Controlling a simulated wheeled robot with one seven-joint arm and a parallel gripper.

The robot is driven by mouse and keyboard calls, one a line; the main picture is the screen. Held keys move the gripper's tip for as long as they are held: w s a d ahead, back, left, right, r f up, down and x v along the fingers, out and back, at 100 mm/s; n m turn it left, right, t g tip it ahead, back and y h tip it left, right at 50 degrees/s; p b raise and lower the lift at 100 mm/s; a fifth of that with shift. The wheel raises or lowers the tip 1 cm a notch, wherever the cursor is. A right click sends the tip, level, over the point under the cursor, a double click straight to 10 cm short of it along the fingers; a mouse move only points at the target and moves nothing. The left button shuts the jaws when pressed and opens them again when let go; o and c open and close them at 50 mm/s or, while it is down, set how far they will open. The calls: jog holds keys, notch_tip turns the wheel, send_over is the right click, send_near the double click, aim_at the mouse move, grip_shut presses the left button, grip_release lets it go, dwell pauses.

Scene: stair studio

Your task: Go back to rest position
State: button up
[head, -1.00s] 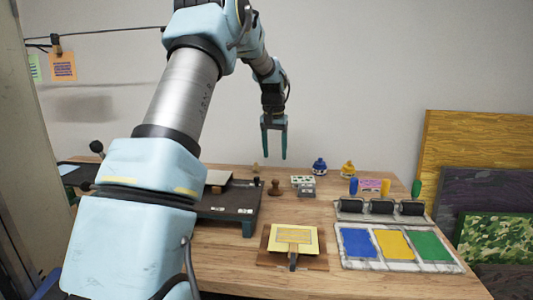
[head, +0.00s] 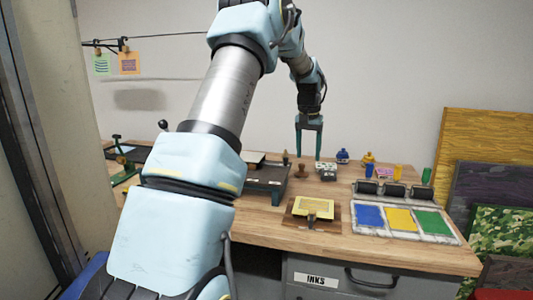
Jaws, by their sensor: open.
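My gripper (head: 308,157) hangs at the end of my raised arm in the head view, fingers pointing down. Its two teal fingers are apart with nothing between them. In the picture the fingertips show in front of the back part of the wooden table (head: 280,228). Their exact height over it is hard to tell.
On the table are a dark press bed (head: 262,182), a yellow framed piece (head: 314,207), a stamp (head: 300,170), ink bottles (head: 343,156), rollers (head: 393,189) and a tray with blue, yellow and green ink (head: 365,230). A grey drawer unit (head: 315,278) stands below. Boards lean at right.

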jog(key=s+a+f+n, duration=0.2)
jog(key=s+a, duration=0.8)
jog(key=s, duration=0.4)
jog(key=s+a+f+n, duration=0.1)
jog(key=s+a+f, duration=0.2)
jog(key=s+a, duration=0.7)
jog(key=s, duration=0.5)
jog(key=shift+s+a+n, duration=0.15)
jog(key=shift+s+n, duration=0.15)
jog(key=shift+n, duration=0.1)
